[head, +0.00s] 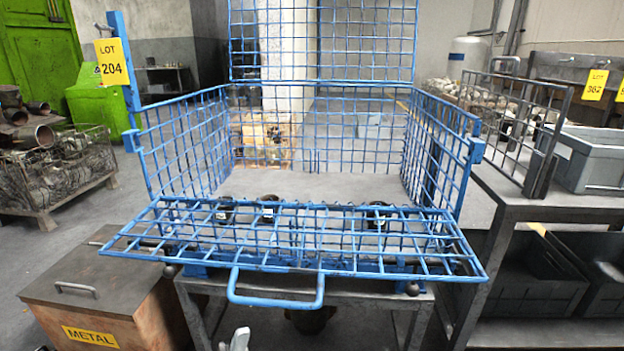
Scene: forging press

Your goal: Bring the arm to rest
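A blue wire cage (188,150) stands in front of me on a grey metal stand (364,301). Its front flap (300,238) is folded down toward me, with a blue handle (276,302) at its near edge. Dark parts (268,208) sit in the cage behind the flap's mesh, two left of centre and one to the right (377,215). The mesh partly hides them.
A brown metal box (95,290) with a METAL label stands at the lower left. A scrap-filled wire bin (55,172) is farther left. A grey workbench (540,205) with a wire rack (500,125) and a grey bin (590,160) is on the right. Floor is open at far left.

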